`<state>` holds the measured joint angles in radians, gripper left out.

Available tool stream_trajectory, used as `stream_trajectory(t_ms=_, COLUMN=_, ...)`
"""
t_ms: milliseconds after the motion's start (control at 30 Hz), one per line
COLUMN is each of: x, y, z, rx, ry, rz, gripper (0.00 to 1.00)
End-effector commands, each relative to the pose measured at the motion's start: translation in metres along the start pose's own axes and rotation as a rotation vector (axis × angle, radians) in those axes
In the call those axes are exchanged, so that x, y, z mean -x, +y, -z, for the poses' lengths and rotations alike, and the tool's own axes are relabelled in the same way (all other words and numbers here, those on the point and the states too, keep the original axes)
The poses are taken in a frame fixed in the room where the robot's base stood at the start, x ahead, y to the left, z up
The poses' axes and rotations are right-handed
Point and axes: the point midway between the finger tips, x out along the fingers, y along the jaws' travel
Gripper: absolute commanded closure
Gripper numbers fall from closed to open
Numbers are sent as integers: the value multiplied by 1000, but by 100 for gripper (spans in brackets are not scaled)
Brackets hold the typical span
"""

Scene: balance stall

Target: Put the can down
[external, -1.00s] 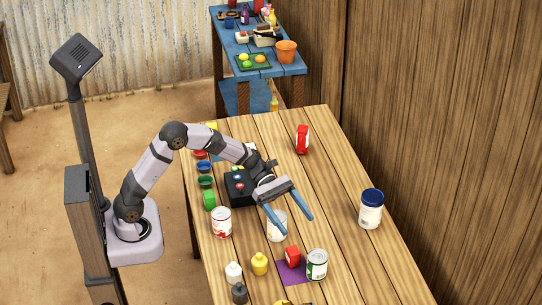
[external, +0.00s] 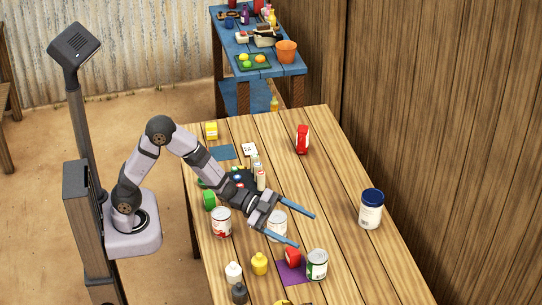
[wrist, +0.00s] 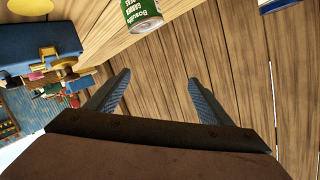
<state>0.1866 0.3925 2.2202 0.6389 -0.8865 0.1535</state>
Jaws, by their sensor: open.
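My gripper (external: 305,231) is open and empty, its blue fingers pointing right above the table. A pale can (external: 277,227) stands upright on the table, partly hidden by the gripper in the external view; I cannot tell its exact distance from the fingers. In the wrist view, only table boards show between the fingertips (wrist: 159,78). A green-labelled can (external: 317,265) stands below the fingers in the external view; a green-labelled can (wrist: 142,14) also shows at the wrist view's top edge. A white-and-red can (external: 221,223) stands left of the gripper.
Yellow (external: 259,264), white (external: 233,273) and dark (external: 240,293) bottles stand near the front. A blue-lidded jar (external: 371,209) stands right and a red box (external: 302,139) farther back. Boards between them are clear.

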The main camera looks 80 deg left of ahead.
Motion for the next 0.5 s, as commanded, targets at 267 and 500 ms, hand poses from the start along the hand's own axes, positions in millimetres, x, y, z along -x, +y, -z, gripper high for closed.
stream_trajectory(t_ms=267, x=13, y=15, z=-16, rx=509, ry=-91, rz=74, gripper=26)
stream_trajectory(t_ms=500, x=2, y=33, z=-55, rx=498, ry=-91, rz=73, gripper=26)
